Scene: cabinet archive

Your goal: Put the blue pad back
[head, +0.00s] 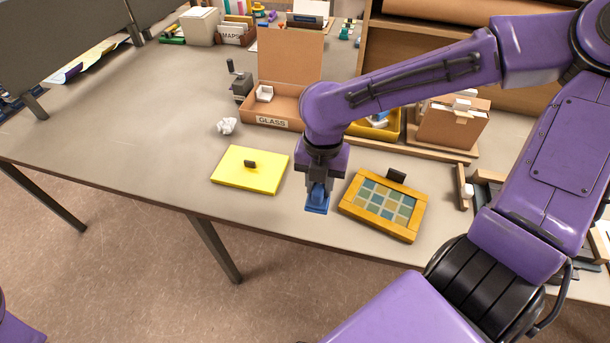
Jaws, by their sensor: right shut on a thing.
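The blue pad (316,206) is in the jaws of my right gripper (318,190), which points down near the table's front edge. The pad sits between a yellow board and a wooden-framed panel. I cannot tell whether the pad touches the table or hangs just above it. The gripper hides its upper part. My left gripper is out of view.
The yellow board (232,169) with a dark knob lies to the left. The wooden-framed panel (409,231) of coloured squares lies to the right. A GLASS box (290,92) with its lid up stands behind. Crumpled paper (227,126) lies near it. The table's left part is clear.

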